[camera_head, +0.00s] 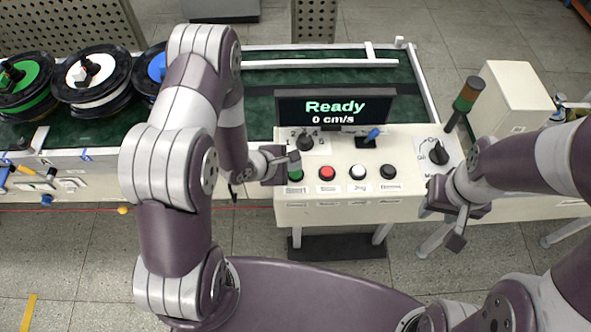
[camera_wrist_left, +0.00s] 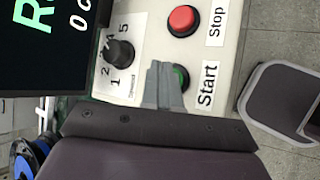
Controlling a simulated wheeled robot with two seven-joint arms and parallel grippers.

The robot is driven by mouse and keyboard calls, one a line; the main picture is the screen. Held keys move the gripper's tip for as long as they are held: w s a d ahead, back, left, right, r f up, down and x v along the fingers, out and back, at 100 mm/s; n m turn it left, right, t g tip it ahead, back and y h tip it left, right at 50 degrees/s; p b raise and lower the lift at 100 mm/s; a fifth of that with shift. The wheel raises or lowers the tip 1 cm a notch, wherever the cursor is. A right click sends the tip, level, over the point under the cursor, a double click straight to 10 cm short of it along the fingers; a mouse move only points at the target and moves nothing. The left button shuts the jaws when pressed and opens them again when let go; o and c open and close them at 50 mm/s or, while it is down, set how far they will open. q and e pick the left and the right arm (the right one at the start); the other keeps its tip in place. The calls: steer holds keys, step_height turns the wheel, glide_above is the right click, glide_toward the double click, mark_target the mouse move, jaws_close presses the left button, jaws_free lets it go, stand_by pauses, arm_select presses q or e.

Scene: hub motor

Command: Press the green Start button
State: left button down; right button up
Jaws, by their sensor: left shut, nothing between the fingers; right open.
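The green Start button (camera_head: 295,175) is at the left end of the button row on the white control panel (camera_head: 345,212). In the left wrist view the Start button (camera_wrist_left: 181,77) shows only partly, beside its "Start" label. My left gripper (camera_head: 288,165) is shut and empty, with its fingertips over or right at the button. In the left wrist view the shut fingers (camera_wrist_left: 165,82) cover part of it; I cannot tell whether they touch it. My right gripper (camera_head: 462,220) is open and empty at the panel's right end.
The display (camera_head: 335,107) reads "Ready, 0 cm/s". The red Stop button (camera_head: 327,172) sits just right of Start, then a white button (camera_head: 358,172) and a black one (camera_head: 388,172). A black speed knob (camera_head: 305,142) stands behind Start. A signal lamp (camera_head: 466,97) rises at the right.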

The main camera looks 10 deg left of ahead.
mark_target(293, 174)
arm_select(q)
steer(key=shift+f, duration=0.15)
steer(key=shift+f, duration=0.3)
steer(key=shift+f+b, duration=0.35)
steer(key=shift+f, duration=0.2)
stand_by(0.7)
steer(key=shift+r, duration=0.1)
steer(key=shift+r+p, duration=0.9)
steer(key=shift+p, duration=0.2)
step_height(293, 174, up, 5)
steer(key=p, duration=0.5)
steer(key=shift+r, duration=0.1)
